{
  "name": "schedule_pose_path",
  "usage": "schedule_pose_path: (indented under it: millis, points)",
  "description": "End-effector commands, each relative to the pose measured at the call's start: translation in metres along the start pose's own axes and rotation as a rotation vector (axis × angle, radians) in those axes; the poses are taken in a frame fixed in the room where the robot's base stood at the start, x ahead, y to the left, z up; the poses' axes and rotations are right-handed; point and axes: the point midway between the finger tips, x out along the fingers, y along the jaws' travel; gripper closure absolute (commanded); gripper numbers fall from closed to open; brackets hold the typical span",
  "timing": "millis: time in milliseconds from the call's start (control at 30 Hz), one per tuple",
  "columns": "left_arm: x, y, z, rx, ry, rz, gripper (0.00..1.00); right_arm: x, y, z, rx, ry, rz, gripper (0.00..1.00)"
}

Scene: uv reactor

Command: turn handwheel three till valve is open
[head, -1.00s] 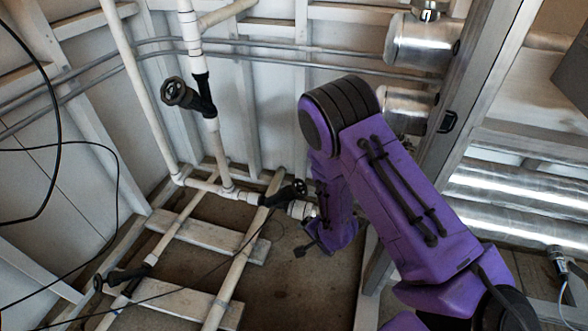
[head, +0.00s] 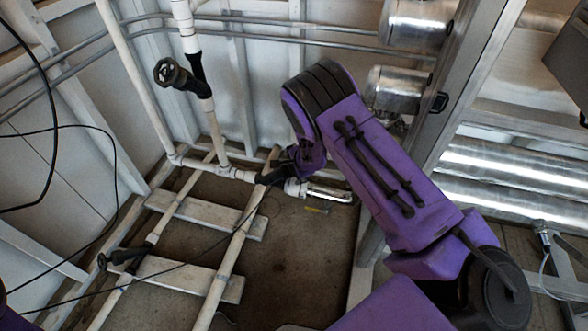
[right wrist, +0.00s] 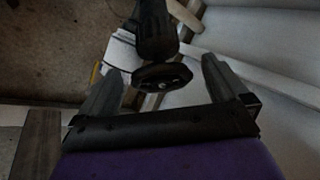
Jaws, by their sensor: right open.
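A black handwheel (right wrist: 162,77) on a black valve body (right wrist: 155,32) shows in the right wrist view. My right gripper (right wrist: 161,66) is open, with one finger on each side of the wheel and gaps between; contact is not visible. In the head view, my purple right wrist (head: 307,158) is at the valve at the right end of the low white pipe, partly covering it. Two other black handwheels show there: one at upper left (head: 167,72) and one at lower left (head: 102,262). No numbers are legible. My left gripper is out of view.
White pipes (head: 236,250) and pale boards (head: 205,215) run low over the brown floor (head: 290,270). Thin black cables (head: 118,180) hang at left. Shiny metal cylinders (head: 415,25) and a metal post (head: 455,110) stand at right. Floor right of the pipes is mostly clear.

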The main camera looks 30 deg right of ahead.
Motion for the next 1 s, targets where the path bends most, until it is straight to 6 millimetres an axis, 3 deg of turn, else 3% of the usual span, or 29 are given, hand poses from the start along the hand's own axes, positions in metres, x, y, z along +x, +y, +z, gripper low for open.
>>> schedule_pose_path:
  millis: [200, 367, 733, 1000]
  points:
    - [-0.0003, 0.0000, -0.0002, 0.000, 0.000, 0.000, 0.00, 0.0001, 0.0001, -0.0002, 0.000, 0.000, 0.001, 0.00]
    - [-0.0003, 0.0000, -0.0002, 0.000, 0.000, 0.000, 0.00, 0.0000, 0.0002, -0.0002, 0.000, 0.000, 0.001, 0.51]
    - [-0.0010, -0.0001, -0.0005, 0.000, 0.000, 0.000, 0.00, -0.0001, 0.0017, -0.0004, -0.036, 0.001, -0.021, 0.51]
    - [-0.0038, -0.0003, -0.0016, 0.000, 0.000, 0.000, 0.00, -0.0005, 0.0055, -0.0016, -0.177, 0.002, -0.111, 0.51]
